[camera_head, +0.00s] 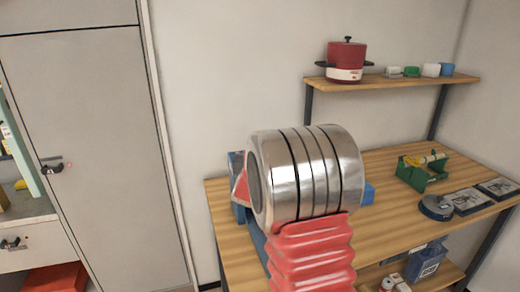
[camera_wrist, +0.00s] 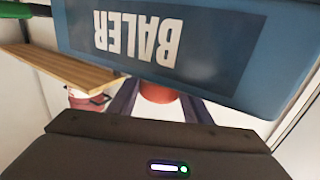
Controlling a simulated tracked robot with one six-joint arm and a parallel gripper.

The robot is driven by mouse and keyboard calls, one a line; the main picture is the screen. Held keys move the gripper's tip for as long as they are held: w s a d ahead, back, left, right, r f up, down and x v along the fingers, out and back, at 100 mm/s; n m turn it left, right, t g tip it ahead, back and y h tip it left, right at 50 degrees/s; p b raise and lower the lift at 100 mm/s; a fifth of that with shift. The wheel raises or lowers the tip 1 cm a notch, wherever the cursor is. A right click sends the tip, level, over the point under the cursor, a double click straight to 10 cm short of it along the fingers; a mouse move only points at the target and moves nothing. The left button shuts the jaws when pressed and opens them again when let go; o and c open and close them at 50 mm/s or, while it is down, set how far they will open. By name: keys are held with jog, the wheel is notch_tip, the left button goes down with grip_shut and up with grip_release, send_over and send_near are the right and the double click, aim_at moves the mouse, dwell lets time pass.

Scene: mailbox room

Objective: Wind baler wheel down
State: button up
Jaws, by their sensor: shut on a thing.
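The blue baler (camera_wrist: 225,62) fills the top of the wrist view, its white BALER lettering upside down. In the head view its blue edges (camera_head: 236,160) show around my arm on the workbench, most of it hidden. My gripper (camera_wrist: 158,90) is just below the baler in the wrist view, with a dark finger on each side of a red rounded part (camera_wrist: 157,93). It is shut on this part, which seems to belong to the baler's wheel. The rest of the wheel is hidden. My fingertips are hidden behind my arm in the head view.
The wooden workbench (camera_head: 390,164) also holds a green tape dispenser (camera_head: 424,176) and dark flat items at right. A wall shelf (camera_head: 400,81) holds a red pot (camera_head: 345,62) and several small cups. A grey cabinet door (camera_head: 90,150) stands at left.

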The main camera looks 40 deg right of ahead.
jog(key=shift+w+a+m+g+h, duration=0.1)
jog(key=shift+m+g+h, duration=1.95)
jog(key=shift+g, duration=0.55)
jog(key=m+g+h, duration=0.1)
jog(key=m+g, duration=0.1)
jog(key=g, duration=0.1)
jog(key=m+g+h, duration=0.1)
jog(key=m+g, duration=0.1)
jog(key=g, duration=0.1)
jog(key=shift+m+g, duration=0.25)
jog(key=shift+g, duration=0.05)
jog(key=shift+m+g, duration=1.5)
jog(key=shift+g, duration=0.9)
jog(key=shift+m+g+y, duration=0.35)
jog(key=shift+m+g, duration=0.05)
jog(key=shift+g, duration=0.2)
jog(key=shift+r+m+g+y, duration=0.2)
jog(key=shift+m+g+y, duration=0.6)
jog(key=shift+m+g, duration=1.1)
jog(key=shift+n+g, duration=0.3)
jog(key=shift+n, duration=0.1)
jog(key=o, duration=1.1)
jog(key=shift+f, duration=0.15)
jog(key=shift+c, duration=0.2)
